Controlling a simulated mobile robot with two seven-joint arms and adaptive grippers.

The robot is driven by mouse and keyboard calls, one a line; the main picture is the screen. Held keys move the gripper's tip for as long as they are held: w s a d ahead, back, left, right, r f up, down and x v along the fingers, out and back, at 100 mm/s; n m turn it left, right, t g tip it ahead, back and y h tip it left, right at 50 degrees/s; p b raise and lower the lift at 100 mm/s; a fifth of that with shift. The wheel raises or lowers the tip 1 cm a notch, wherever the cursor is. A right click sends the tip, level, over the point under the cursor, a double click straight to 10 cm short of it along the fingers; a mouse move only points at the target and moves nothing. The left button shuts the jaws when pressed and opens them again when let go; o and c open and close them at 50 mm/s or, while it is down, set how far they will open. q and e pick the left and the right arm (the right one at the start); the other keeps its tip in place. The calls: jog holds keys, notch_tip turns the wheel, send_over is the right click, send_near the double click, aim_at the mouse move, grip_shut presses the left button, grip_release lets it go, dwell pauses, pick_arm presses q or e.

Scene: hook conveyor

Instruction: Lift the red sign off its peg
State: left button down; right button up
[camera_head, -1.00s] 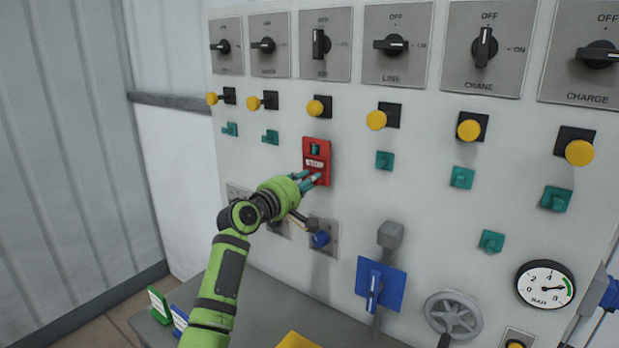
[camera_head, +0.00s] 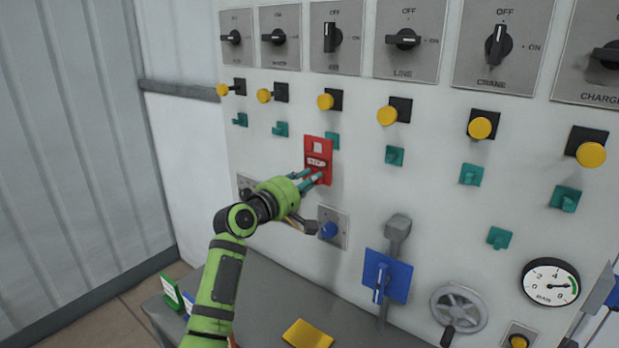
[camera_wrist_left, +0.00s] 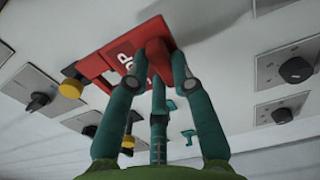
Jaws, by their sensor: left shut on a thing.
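The red sign (camera_head: 318,172) has a square hole near its top and a white label; it also shows in the left wrist view (camera_wrist_left: 125,48). My left gripper (camera_head: 312,181) is shut on the sign's lower part and holds it in front of the panel. Pale panel shows through the hole. A green peg (camera_head: 333,141) shows just right of the sign's upper edge, outside the hole. In the left wrist view, the fingers of my left gripper (camera_wrist_left: 160,75) close on a red tab of the sign. My right gripper is not in view.
Rotary switches, yellow knobs (camera_head: 388,116) and several green pegs (camera_head: 395,156) stick out around the sign. Below are a blue knob (camera_head: 328,231), a blue plate (camera_head: 387,277) and a handwheel (camera_head: 459,307). A yellow piece (camera_head: 307,334) lies on the grey table (camera_head: 270,300).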

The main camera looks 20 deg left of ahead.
pick_arm(q)
jog(key=p+v, duration=0.3)
jog(key=v, duration=0.4)
jog(key=shift+s+a, duration=0.15)
jog(key=shift+s, duration=0.2)
jog(key=shift+w, duration=0.1)
